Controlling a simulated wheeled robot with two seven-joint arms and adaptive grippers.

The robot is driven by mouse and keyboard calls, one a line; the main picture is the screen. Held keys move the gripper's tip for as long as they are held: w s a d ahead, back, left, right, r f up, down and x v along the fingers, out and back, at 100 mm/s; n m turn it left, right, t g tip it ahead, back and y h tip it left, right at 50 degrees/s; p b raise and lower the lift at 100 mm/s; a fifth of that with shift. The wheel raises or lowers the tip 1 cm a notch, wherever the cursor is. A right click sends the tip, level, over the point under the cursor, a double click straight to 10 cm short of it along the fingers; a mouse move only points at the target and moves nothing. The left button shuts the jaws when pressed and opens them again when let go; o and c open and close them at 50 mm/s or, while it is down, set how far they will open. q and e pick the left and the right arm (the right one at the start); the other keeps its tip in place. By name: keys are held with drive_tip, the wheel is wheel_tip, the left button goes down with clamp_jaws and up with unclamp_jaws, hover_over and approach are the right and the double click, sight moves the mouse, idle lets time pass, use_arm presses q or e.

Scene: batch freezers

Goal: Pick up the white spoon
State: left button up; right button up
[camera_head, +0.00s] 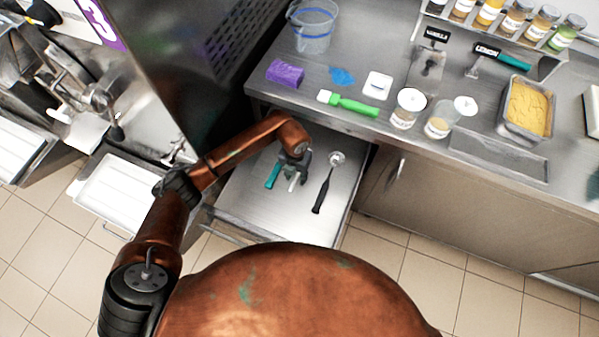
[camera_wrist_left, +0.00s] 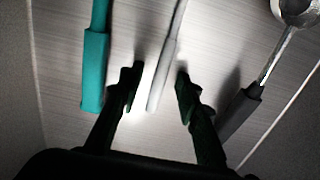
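The white spoon (camera_wrist_left: 166,62) lies in the open drawer (camera_head: 262,214). In the left wrist view its white handle runs between my left fingers, and its far end is out of frame. In the head view its handle end (camera_head: 292,184) shows just below my left gripper (camera_head: 297,168), which hides the rest. My left gripper also shows in the left wrist view (camera_wrist_left: 160,72). Its fingers are open, one on each side of the handle, with gaps between. Whether they are down at handle height is hard to tell. My right gripper is out of view.
A teal-handled tool (camera_head: 272,175) lies left of the spoon, and a metal ladle with a black handle (camera_head: 320,196) lies right. The drawer walls are close around. The counter above holds a purple block (camera_head: 285,73), a green-handled tool (camera_head: 348,104) and jars (camera_head: 408,108).

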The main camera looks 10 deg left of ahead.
use_arm(q)
drive_tip(key=shift+c, duration=0.3)
clamp_jaws()
drive_tip(key=shift+r, duration=0.1)
